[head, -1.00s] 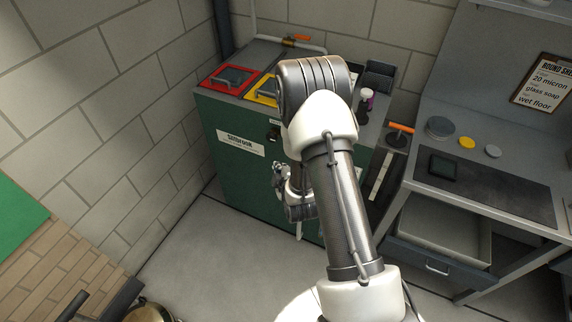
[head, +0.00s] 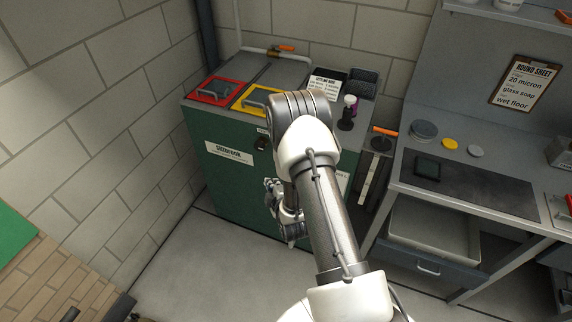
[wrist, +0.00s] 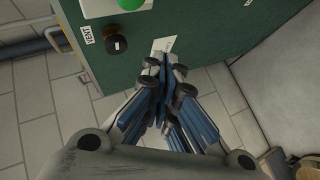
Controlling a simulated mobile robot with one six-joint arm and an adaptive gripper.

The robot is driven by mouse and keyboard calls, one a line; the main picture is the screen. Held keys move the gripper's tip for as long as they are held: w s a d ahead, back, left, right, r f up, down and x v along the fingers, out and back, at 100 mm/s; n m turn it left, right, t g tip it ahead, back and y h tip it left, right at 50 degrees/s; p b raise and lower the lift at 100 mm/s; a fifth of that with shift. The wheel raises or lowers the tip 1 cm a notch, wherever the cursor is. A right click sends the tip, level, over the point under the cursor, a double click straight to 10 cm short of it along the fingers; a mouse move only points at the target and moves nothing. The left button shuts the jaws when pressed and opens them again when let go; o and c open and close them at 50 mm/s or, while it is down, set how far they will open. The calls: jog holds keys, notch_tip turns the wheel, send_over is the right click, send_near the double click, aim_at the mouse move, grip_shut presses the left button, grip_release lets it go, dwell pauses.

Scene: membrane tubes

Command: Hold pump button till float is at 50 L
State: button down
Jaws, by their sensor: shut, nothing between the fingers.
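A green button (wrist: 131,4) on a white plate shows at the top edge of the wrist view, cut off by the frame. It is probably the pump button; my arm hides it in the head view. It sits on the front of a dark green cabinet (head: 228,180). My gripper (wrist: 165,68) is shut and empty in front of the cabinet, below the button and apart from it. It also shows in the head view (head: 272,190). A pale upright strip (head: 370,180), possibly the level gauge, stands right of the cabinet; I cannot make out a float or its reading.
A black knob (wrist: 116,44) labelled VENT is left of the gripper in the wrist view. Red (head: 215,90) and yellow (head: 252,100) framed lids are on the cabinet top. A grey bench (head: 480,195) with an open drawer stands right. The floor before the cabinet is clear.

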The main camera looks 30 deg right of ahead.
jog(key=w+d+b, duration=0.1)
jog(key=w+d, duration=0.2)
jog(key=d, duration=0.2)
jog(key=shift+w, duration=0.35)
jog(key=shift+w, duration=0.1)
dwell(1.1)
jog(key=shift+w+d+b, duration=0.2)
jog(key=shift+d+b, duration=0.05)
jog(key=shift+b, duration=0.15)
jog(key=shift+w+d+b, duration=0.3)
jog(key=shift+w+d, duration=0.05)
jog(key=shift+d, duration=0.1)
dwell(5.1)
